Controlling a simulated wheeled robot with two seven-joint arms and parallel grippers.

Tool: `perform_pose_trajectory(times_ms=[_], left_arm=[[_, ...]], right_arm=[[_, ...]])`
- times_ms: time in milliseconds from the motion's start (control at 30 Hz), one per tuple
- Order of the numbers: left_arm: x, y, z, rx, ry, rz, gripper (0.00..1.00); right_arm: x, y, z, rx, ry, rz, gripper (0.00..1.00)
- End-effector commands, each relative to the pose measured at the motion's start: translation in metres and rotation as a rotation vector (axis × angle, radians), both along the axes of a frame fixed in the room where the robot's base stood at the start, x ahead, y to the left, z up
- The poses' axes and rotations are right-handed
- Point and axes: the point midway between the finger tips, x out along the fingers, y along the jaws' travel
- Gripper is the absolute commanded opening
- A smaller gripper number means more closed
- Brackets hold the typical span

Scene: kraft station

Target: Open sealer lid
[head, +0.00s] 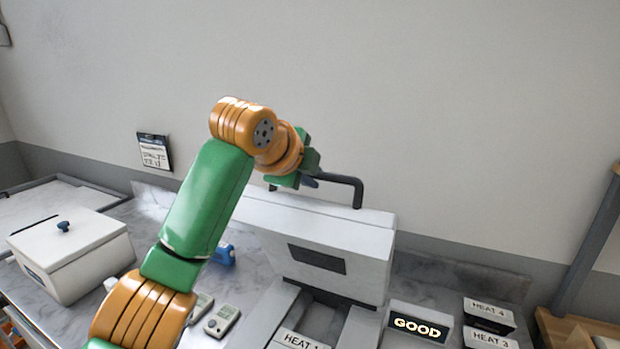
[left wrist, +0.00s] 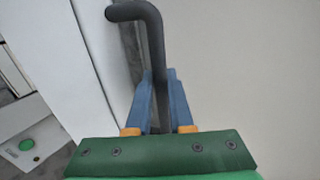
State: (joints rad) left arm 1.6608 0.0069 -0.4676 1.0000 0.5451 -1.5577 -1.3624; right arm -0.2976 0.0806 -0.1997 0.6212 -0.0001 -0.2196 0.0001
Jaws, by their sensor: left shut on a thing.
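The sealer (head: 335,240) is a pale grey machine on the counter at the centre of the head view. Its lid stands raised and tilted up, with a dark panel on its front. A dark bar handle (head: 345,180) runs along the lid's top; it also shows in the left wrist view (left wrist: 150,25). My left gripper (head: 308,181) is at the left part of the handle. In the left wrist view its blue fingers (left wrist: 162,95) are shut on the bar, one on each side. The forearm hides part of the lid's left side. My right gripper is in neither view.
A white lidded box (head: 72,255) with a blue knob stands at the left. A "GOOD" sign (head: 420,322) and "HEAT" labels (head: 490,312) sit right of the sealer. A small grey meter (head: 222,320) lies in front. The wall is close behind.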

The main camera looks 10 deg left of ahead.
Motion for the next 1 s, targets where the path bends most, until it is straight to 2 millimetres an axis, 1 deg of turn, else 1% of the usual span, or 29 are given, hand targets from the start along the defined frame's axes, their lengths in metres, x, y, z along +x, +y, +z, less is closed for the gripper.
perform_pose_trajectory(times_ms=[533, 567, 600, 633, 667, 867, 933, 1000], left_arm=[[-0.002, -0.001, -0.001, 0.002, 0.008, 0.001, 0.0], [-0.002, -0.001, -0.001, 0.002, 0.008, 0.001, 0.28], [-0.002, -0.001, -0.001, 0.001, 0.007, 0.001, 0.39], [-0.002, -0.001, -0.001, 0.001, 0.007, 0.001, 0.47], [-0.002, -0.001, -0.001, 0.001, 0.006, 0.001, 0.49], [-0.003, -0.001, 0.0, 0.0, 0.004, 0.001, 0.49], [-0.008, 0.001, 0.003, 0.0, 0.0, 0.0, 0.49], [-0.02, 0.005, 0.008, 0.0, -0.003, 0.001, 0.49]], right_arm=[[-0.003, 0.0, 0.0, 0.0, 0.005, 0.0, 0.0], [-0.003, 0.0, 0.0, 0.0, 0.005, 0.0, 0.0], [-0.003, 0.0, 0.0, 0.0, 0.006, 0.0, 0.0], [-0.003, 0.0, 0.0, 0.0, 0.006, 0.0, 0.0], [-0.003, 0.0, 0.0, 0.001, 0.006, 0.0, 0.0], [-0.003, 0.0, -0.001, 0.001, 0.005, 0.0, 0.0], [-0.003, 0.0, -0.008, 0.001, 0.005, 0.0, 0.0], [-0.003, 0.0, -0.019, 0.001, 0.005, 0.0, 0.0]])
